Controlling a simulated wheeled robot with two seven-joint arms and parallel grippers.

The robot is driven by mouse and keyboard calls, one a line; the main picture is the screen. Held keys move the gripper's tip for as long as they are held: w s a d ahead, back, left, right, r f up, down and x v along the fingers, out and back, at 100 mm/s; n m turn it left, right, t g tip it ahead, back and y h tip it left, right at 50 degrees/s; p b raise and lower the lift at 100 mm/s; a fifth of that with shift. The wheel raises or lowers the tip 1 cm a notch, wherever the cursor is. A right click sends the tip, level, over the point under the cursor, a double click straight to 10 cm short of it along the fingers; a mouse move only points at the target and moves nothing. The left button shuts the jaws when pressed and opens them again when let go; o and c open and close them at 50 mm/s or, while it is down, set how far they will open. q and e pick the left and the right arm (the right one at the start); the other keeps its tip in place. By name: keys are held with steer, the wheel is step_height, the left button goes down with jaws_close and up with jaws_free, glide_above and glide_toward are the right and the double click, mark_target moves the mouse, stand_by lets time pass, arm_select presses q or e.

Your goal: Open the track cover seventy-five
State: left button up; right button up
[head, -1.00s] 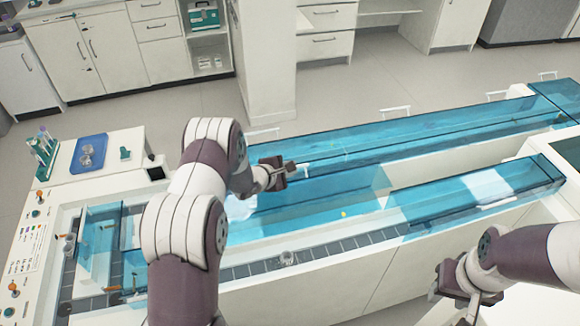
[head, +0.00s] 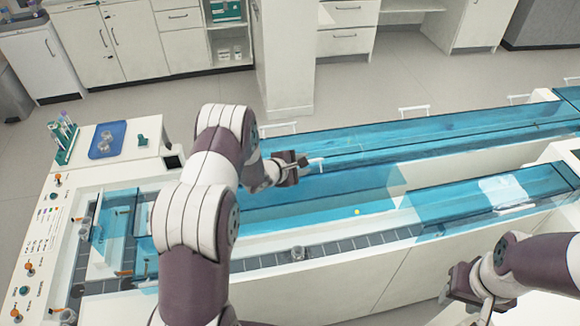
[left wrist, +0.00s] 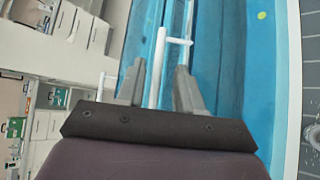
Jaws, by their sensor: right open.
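Long translucent blue covers lie over the track; I see no number that picks out seventy-five. The long far cover (head: 440,135) lies flat. A white handle (left wrist: 159,65) stands on a blue cover, and also shows in the head view (head: 317,163). My left gripper (head: 300,162) is at this handle. In the left wrist view, its fingers (left wrist: 156,85) are apart, with the white bar between them and gaps beside it. The near right cover (head: 455,205) also lies flat. My right gripper (head: 468,287) is open and empty, right of the near side of the track.
A small metal cup-like piece (head: 298,252) sits on the dark grey conveyor (head: 345,243). A yellow dot (head: 357,211) shows in the blue channel. A blue tray (head: 107,140) and a tube rack (head: 63,140) stand at the left end. White cabinets line the back; open floor lies between.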

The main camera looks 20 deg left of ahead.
arm_select(q)
steer(key=v, duration=1.1)
steer(key=shift+s+b, duration=0.1)
steer(key=shift+b, duration=0.3)
steer(key=s+d+r+m+g+y, duration=0.1)
steer(key=s+d+r+m+g, duration=0.1)
steer(key=s+m, duration=0.5)
steer(key=s+d+r+m+g+y, duration=0.1)
steer(key=s+d+r+m+g, duration=0.1)
steer(key=s+d+m+g, duration=0.2)
steer(key=s+d+r+m+g+y, duration=0.2)
steer(key=s+m+g, duration=0.2)
steer(key=s+m, duration=0.6)
steer(key=shift+s+d+r, duration=0.4)
steer(key=shift+s, duration=0.1)
